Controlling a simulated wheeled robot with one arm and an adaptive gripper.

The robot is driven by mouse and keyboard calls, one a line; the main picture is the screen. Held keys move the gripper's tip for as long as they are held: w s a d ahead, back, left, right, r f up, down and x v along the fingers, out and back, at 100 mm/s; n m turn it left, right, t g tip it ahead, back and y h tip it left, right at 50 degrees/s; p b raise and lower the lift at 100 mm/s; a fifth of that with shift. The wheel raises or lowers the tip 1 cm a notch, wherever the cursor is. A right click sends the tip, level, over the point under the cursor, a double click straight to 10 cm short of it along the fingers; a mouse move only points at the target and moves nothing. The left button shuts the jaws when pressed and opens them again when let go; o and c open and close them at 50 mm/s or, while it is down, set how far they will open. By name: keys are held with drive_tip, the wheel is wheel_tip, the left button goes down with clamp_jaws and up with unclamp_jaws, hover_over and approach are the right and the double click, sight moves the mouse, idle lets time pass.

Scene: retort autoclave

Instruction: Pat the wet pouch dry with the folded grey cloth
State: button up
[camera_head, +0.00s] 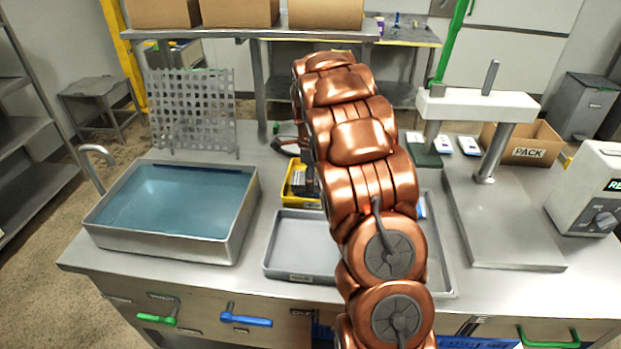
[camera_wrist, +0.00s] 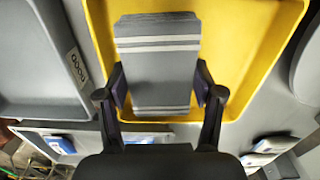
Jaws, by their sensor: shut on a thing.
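The folded grey cloth (camera_wrist: 157,65) has pale stripes and sits in the yellow tray (camera_wrist: 232,95) in the wrist view. My gripper (camera_wrist: 160,82) is shut on the cloth, with one finger against each side edge. A blue-and-white pouch (camera_wrist: 60,144) lies in a pale tray at the lower left of the wrist view. Part of a blue-and-white item (camera_head: 421,207) shows right of my arm. Wetness cannot be told.
A water-filled basin (camera_head: 226,237) stands at the left, with a perforated rack (camera_head: 193,105) behind it. An empty-looking grey tray (camera_head: 298,270) lies near the front edge. A press-like stand (camera_head: 505,245), a PACK box (camera_head: 525,150) and a white device (camera_head: 590,190) occupy the right.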

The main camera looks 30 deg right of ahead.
drive_tip(key=shift+r+p, duration=0.7)
drive_tip(key=shift+r, duration=2.75)
drive_tip(key=shift+f, duration=0.2)
drive_tip(key=shift+s+d+f+b, duration=0.3)
drive_tip(key=shift+f+b, duration=0.1)
drive_tip(key=shift+f, duration=0.55)
drive_tip(key=shift+s+d+f+b, duration=0.3)
drive_tip(key=shift+f+b, duration=0.1)
drive_tip(key=shift+f, duration=0.5)
drive_tip(key=shift+s+d+f+b, duration=0.2)
drive_tip(key=shift+d+f+b, duration=0.15)
drive_tip(key=shift+f, duration=0.6)
drive_tip(key=shift+f, duration=0.5)
drive_tip(key=shift+r, duration=0.1)
drive_tip(key=shift+r+p, duration=0.55)
drive_tip(key=shift+r, duration=2.85)
